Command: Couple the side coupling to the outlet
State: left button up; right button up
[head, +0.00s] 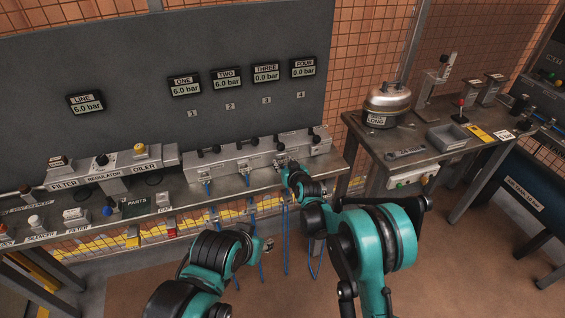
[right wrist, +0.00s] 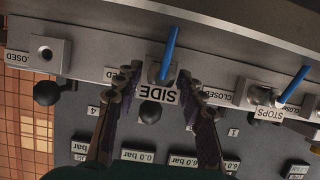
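The side coupling (right wrist: 160,74) is a grey metal fitting with a white SIDE tag and a blue hose, in the right wrist view. It is at the manifold's front face; whether it is seated cannot be told. My right gripper (right wrist: 158,76) has its fingers apart, one on either side of the coupling, with narrow gaps visible. In the head view my right gripper (head: 286,168) is at the manifold front and hides the coupling. An outlet block (right wrist: 45,52) with an empty dark hole is to the left in the wrist view. My left gripper (head: 268,243) is low, small and unclear.
The STOPS coupling (right wrist: 262,95) with its blue hose is close on the right. Black valve knobs (right wrist: 150,110) line the manifold (head: 238,162). Gauges three (head: 267,73) and four read 0.0 bar; line, one and two read 6.0. A bench with a tank (head: 388,100) stands right.

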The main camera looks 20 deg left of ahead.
grip_shut()
jog(key=shift+s+d, duration=0.1)
jog(key=shift+s+d+b, duration=0.25)
jog(key=shift+s+d, duration=0.3)
jog(key=shift+s, duration=0.25)
jog(key=shift+s+d+b, duration=0.2)
jog(key=shift+s+d, duration=0.3)
jog(key=shift+s, duration=0.25)
jog(key=shift+s+d+b, duration=0.25)
jog(key=shift+s+d, duration=0.3)
jog(key=shift+s, duration=0.25)
jog(key=w+d+n+p, duration=0.1)
jog(key=w+d, duration=0.1)
jog(key=d, duration=0.2)
jog(key=w+d+n+t+h+p, duration=0.1)
jog(key=d, duration=0.3)
jog(key=w+d+n+h+p, duration=0.1)
jog(key=w+d+n, duration=0.1)
jog(key=d, duration=0.3)
jog(key=shift+w+t+p, duration=0.3)
jog(key=shift+w+t, duration=0.05)
jog(key=shift+t, duration=0.05)
